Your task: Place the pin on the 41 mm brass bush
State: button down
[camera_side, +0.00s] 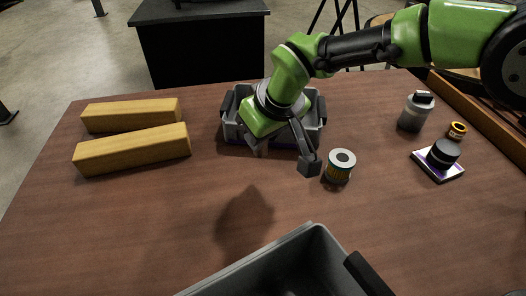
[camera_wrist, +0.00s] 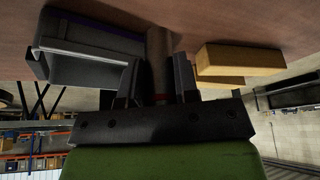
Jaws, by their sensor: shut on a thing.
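My gripper (camera_side: 284,155) hangs over the middle of the table, in front of a grey bin, and tilts down. In the wrist view my gripper (camera_wrist: 157,78) is shut on a dim brownish-grey cylinder, which looks like the pin (camera_wrist: 158,45). The pin cannot be made out in the side view. A brass-coloured ring (camera_side: 457,129) shows at the right, at the upper end of a dark, tilted-looking cylinder (camera_side: 443,153) on a white and purple pad (camera_side: 432,169). I cannot tell whether this ring is the 41 mm brass bush.
Two yellow blocks (camera_side: 132,150) lie left, a grey canister (camera_side: 414,113) stands right, and another bin (camera_side: 310,240) is in front. The table's left front is clear.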

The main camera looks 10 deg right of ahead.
notch_tip(320, 180, up, 3)
jog(key=shift+f, duration=0.15)
jog(key=shift+w+d, duration=0.1)
jog(key=w+d+r+m+h, duration=0.1)
jog(key=w+d+m, duration=0.3)
jog(key=d, duration=1.1)
jog(key=w+d+r+m+h, duration=0.1)
jog(key=w+d+m+h, duration=0.3)
jog(key=d, duration=1)
jog(key=s+d+r+m, duration=0.1)
jog(key=s+d+m, duration=0.1)
jog(key=d, duration=0.9)
jog(key=s+d+m, duration=0.2)
jog(key=d, duration=0.9)
jog(key=shift+y, duration=0.3)
notch_tip(320, 180, down, 5)
jog(key=shift+s+d+f, duration=0.1)
jog(key=shift+s+d, duration=0.05)
send_over(460, 128)
jog(key=shift+f, duration=2.15)
